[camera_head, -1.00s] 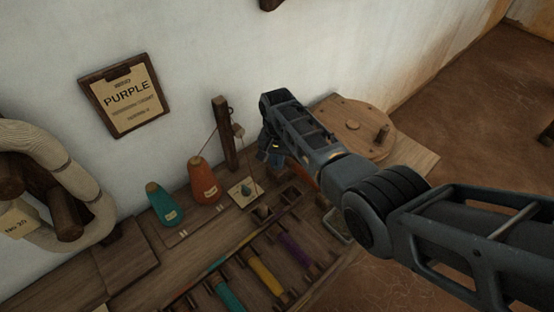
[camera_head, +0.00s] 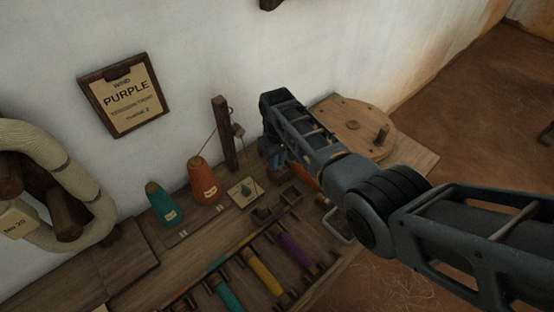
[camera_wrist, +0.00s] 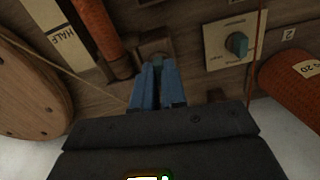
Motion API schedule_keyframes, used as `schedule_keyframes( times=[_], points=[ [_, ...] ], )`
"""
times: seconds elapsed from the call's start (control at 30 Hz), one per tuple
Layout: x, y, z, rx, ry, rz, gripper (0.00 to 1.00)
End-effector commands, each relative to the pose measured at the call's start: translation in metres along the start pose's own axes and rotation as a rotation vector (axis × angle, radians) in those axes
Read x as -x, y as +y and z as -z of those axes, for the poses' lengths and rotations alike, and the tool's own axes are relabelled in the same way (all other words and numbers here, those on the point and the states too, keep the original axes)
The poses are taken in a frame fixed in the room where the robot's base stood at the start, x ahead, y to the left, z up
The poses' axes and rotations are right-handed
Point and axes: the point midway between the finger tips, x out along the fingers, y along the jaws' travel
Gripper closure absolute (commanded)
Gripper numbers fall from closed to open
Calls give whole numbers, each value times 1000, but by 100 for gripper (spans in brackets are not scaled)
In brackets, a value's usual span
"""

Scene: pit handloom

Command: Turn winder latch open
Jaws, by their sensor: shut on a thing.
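The winder latch (camera_wrist: 158,62) is a small teal-grey piece on a wooden block (camera_wrist: 155,47), in the upper middle of the wrist view. My gripper (camera_wrist: 158,72) has its two blue fingers close together and is shut on the latch, hiding most of it. In the head view my gripper (camera_head: 277,157) is low over the bench beside the wooden post, and the latch is hidden there. The winder's round wooden wheel (camera_head: 353,124) stands right of my gripper; its edge also shows in the wrist view (camera_wrist: 35,85).
A pale plate with a teal knob (camera_wrist: 237,45) sits close right of my fingers. The wooden post (camera_head: 224,135), orange cone (camera_head: 203,182) and teal cone (camera_head: 163,205) stand to the left. Several coloured bobbins (camera_head: 264,279) lie in front. A PURPLE card (camera_head: 126,98) hangs on the wall.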

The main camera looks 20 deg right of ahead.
Motion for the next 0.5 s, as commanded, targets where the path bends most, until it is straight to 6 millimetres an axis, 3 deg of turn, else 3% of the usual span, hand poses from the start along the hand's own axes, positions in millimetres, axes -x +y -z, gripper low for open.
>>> schedule_keyframes(
  times=[0.5],
  points=[
    [1,0,1,125,4,-1,100]
  ],
)
